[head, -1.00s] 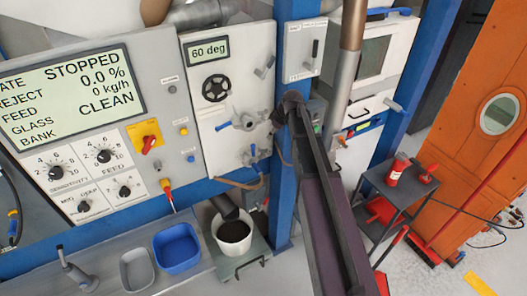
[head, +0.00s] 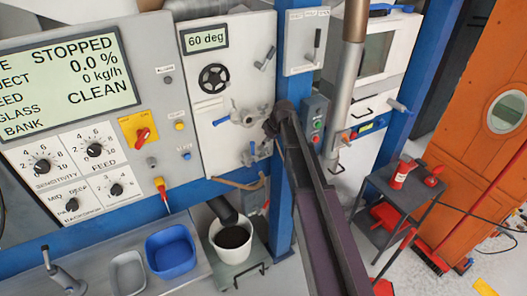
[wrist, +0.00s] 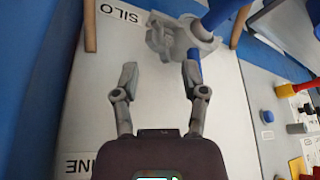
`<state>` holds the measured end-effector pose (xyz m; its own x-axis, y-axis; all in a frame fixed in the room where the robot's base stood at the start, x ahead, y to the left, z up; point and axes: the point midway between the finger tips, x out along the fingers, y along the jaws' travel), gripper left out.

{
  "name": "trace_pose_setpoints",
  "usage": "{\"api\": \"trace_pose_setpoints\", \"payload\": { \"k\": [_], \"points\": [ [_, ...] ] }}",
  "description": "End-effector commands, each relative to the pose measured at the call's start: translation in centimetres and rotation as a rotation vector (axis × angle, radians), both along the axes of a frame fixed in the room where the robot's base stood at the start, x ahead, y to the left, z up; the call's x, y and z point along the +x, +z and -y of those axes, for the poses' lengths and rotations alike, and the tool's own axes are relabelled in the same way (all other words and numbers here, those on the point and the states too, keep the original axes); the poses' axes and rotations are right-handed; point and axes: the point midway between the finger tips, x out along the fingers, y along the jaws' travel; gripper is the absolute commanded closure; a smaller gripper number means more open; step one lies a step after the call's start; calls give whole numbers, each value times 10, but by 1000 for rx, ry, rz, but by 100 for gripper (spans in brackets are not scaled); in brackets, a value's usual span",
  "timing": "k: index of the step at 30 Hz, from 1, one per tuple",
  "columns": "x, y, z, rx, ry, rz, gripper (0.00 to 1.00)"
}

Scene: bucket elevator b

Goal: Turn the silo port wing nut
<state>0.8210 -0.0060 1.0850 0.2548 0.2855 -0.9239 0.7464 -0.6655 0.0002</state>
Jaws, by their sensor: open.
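The silo port fitting (wrist: 172,38) is a grey metal clamp with wing-like lobes at the top of the wrist view. A blue handle (wrist: 215,18) joins its right side. A label reading SILO (wrist: 122,18) is left of it. In the head view, a grey fitting with blue parts (head: 257,153) is low on the white panel; a similar one (head: 240,118) is above it. My gripper (wrist: 160,72) is open and empty, its two fingertips just below the fitting in the wrist view. In the head view my gripper (head: 272,122) is beside the panel's right edge, partly hidden by my arm.
The white panel (head: 218,75) has a handwheel (head: 214,78) and a 60 deg display. A blue post (head: 283,215) stands close right of the fittings. Below are a white bucket (head: 232,240) and a blue bin (head: 172,250). A grey cart (head: 408,185) stands right.

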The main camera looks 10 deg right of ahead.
Motion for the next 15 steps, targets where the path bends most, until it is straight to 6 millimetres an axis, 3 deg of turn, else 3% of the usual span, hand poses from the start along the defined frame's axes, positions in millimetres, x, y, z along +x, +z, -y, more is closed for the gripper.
{"api": "trace_pose_setpoints", "payload": {
  "k": [6, 15],
  "points": [
    [5, -20, -5, 0, 0, 0, 44],
    [8, -30, -9, 0, 0, 0, 44]
  ]
}}
